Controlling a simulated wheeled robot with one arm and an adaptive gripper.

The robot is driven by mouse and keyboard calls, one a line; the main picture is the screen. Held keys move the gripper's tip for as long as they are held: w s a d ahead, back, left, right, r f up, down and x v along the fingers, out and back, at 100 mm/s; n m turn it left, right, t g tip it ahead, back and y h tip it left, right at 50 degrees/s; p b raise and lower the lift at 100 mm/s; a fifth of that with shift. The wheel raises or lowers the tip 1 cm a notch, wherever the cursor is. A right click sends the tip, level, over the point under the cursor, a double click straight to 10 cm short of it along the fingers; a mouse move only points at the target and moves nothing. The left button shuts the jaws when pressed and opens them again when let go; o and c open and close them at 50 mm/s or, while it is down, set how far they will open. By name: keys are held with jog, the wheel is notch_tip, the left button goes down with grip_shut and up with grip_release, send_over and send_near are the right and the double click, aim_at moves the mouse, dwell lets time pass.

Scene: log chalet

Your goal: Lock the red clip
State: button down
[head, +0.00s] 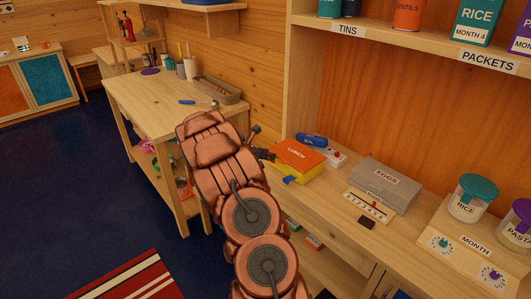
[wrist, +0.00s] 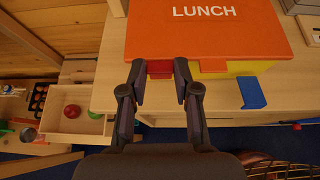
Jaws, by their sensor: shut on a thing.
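The lunch box (head: 299,155) has an orange lid marked LUNCH and a yellow body, and stands on the wooden counter. In the wrist view its lid (wrist: 215,35) fills the top, and the red clip (wrist: 160,68) is at its near edge. My gripper (wrist: 160,78) has one finger on each side of the red clip and is shut on it. Whether the clip is latched cannot be told. A blue clip (wrist: 251,92) sticks out from the same side, to the right. In the head view my gripper (head: 265,153) is at the box's left side, and the red clip is hidden.
A blue object (head: 311,139) and a white strip (head: 336,158) lie behind the box. A grey EGGS box (head: 386,186) and a numbered scale (head: 367,206) stand to the right. A shelf (head: 400,38) runs above. A workbench (head: 160,97) stands at left.

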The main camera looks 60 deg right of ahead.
dwell(0.4)
jog(key=c, duration=0.8)
grip_release()
jog(key=shift+c, duration=0.2)
jog(key=v, duration=1.2)
jog(key=shift+r, duration=0.1)
jog(key=s+a+r+m+y, duration=0.25)
jog(key=s+a+m, duration=0.2)
jog(key=a, duration=0.45)
jog(key=s+a+r+m+y, duration=0.1)
jog(key=s+a+r+m, duration=0.35)
jog(key=a, duration=0.35)
jog(key=s+a+m+y, duration=0.2)
jog(key=s+a, duration=0.4)
jog(key=a, duration=0.4)
jog(key=s+a+m+y, duration=0.2)
jog(key=s+a+y, duration=0.1)
jog(key=s+a, duration=0.4)
jog(key=s+a+m+t+y, duration=0.1)
jog(key=s+a, duration=0.5)
jog(key=a, duration=0.7)
jog(key=shift+s+a+f+m+y, duration=0.2)
jog(key=shift+a+f+m+y, duration=0.3)
jog(key=shift+y, duration=0.65)
